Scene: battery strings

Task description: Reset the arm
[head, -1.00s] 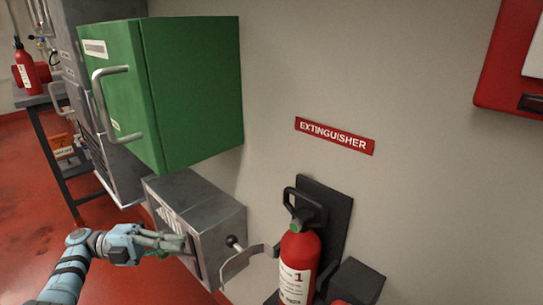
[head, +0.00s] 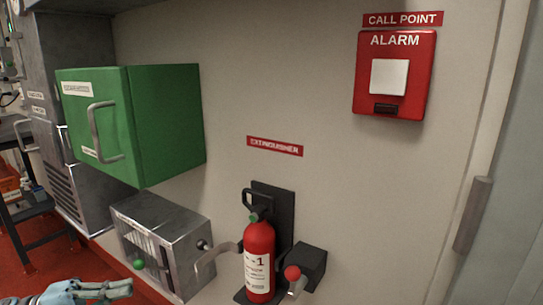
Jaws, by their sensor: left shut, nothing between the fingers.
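My left gripper (head: 106,288) is at the bottom left of the head view, low over the red floor. Its fingers are together with nothing between them. It is apart from the grey metal box (head: 180,232) on the wall, which lies above and to its right. My right gripper is not in view.
A green cabinet (head: 165,120) with a handle juts from the wall above the grey box. A red extinguisher (head: 259,255) stands in a bracket to the right. A red alarm call point (head: 395,75) is at upper right. A dark table (head: 40,212) stands at far left.

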